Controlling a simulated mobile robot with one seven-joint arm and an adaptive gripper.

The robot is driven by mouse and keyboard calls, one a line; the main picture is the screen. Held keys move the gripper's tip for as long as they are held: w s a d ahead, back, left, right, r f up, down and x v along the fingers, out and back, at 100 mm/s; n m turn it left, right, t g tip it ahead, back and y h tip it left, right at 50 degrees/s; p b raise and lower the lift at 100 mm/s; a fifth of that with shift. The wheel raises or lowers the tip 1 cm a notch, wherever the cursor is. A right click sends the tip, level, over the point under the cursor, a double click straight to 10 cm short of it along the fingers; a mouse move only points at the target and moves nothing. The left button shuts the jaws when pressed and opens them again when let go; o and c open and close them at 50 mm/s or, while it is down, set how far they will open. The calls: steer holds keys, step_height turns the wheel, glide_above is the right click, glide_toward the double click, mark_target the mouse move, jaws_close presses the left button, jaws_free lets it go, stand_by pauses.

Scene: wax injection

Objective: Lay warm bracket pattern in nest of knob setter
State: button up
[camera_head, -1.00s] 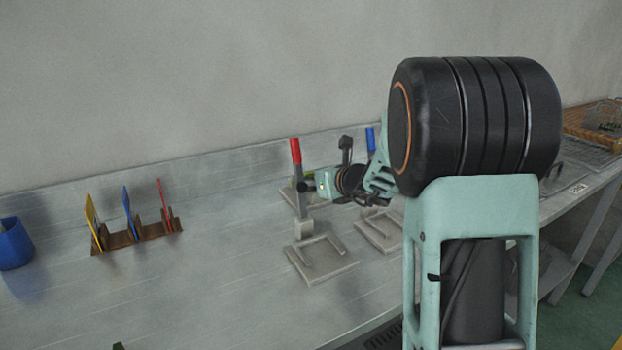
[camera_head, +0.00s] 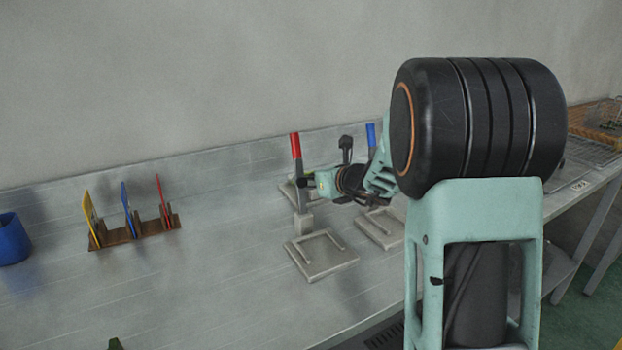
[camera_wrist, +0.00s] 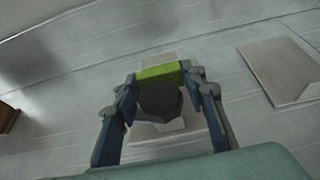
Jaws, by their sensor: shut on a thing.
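My gripper (camera_wrist: 160,79) is shut on a green piece, the bracket pattern (camera_wrist: 158,71), held between its two fingertips in the wrist view. A pale plate (camera_wrist: 185,142) lies below it, partly hidden by the fingers; I cannot tell the height between them. In the head view, a setter with a red handle (camera_head: 296,146) has a pale square nest plate (camera_head: 322,262) with raised strips in front. A setter with a blue handle (camera_head: 371,136) stands to its right, partly hidden by my arm. Which is the knob setter is unclear. My gripper is mostly hidden there.
A brown rack (camera_head: 137,232) holds yellow, blue and red cards at the left. A blue cup (camera_head: 12,240) stands at the far left. Another pale plate (camera_wrist: 280,70) lies at the right in the wrist view. The bench between rack and setters is clear.

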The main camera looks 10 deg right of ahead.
steer(key=shift+f+b, duration=0.3)
steer(key=shift+f, duration=0.05)
steer(key=o, duration=1.1)
steer(key=shift+f, duration=0.1)
steer(key=shift+c, duration=0.2)
steer(key=shift+s+r, duration=0.2)
steer(key=v, duration=1.1)
steer(key=shift+s+d+r, duration=0.1)
steer(key=shift+s, duration=0.15)
